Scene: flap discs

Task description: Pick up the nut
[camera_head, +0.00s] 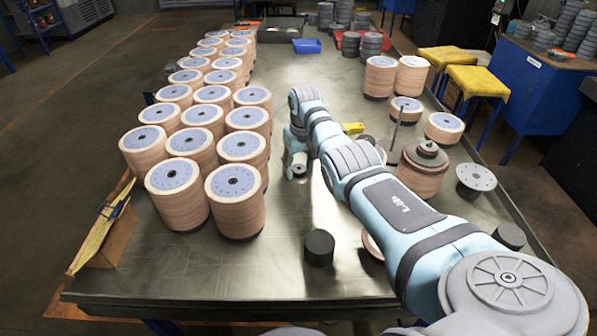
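I cannot pick out the nut for certain. A stack of flap discs (421,180) at the right of the table has a dark stepped round piece (428,149) on top, which may include it. My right arm comes in from the lower right and bends over the middle of the table. Its wrist end (297,166) hangs low, left of that stack and apart from it. The fingers of my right gripper are not distinct, so whether they are open or shut does not show. My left gripper is not in view.
Several disc stacks (235,196) fill the table's left side. A dark cylinder (319,246) stands near the front. A thin upright rod (396,128), a yellow object (353,128) and a grey round plate (476,178) are at the right. The metal table (270,275) is bare at front centre.

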